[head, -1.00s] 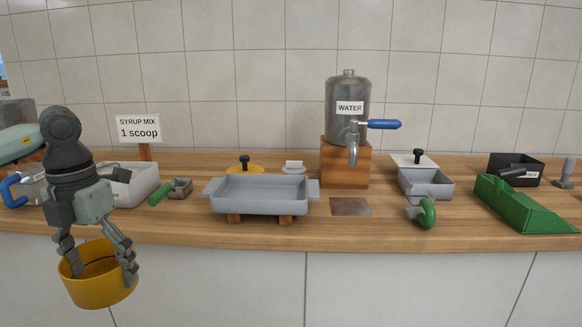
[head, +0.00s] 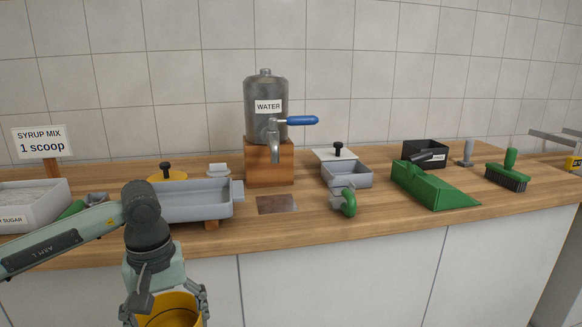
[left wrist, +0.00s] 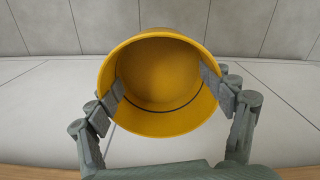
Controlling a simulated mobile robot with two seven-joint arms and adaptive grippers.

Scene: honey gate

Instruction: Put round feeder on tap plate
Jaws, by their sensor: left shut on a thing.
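The round feeder is a yellow, open-topped round tub (head: 172,312), low at the front in the head view and cut off by the bottom edge. My left gripper (head: 165,306) is shut on it, in front of the counter. In the left wrist view the feeder (left wrist: 160,75) shows its empty inside with a dark line around it, and the fingers of my left gripper (left wrist: 162,90) grip opposite sides of its wall. The tap plate (head: 277,204) is a bare brownish metal square on the counter, below the tap of the WATER tank (head: 267,125). My right gripper is out of view.
A grey tray (head: 195,205) stands left of the plate, partly behind my left arm. A grey box (head: 346,174) and a green-handled tool (head: 348,203) lie to the right. A green ramp-shaped piece (head: 430,187) is farther right. The counter's front edge before the plate is clear.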

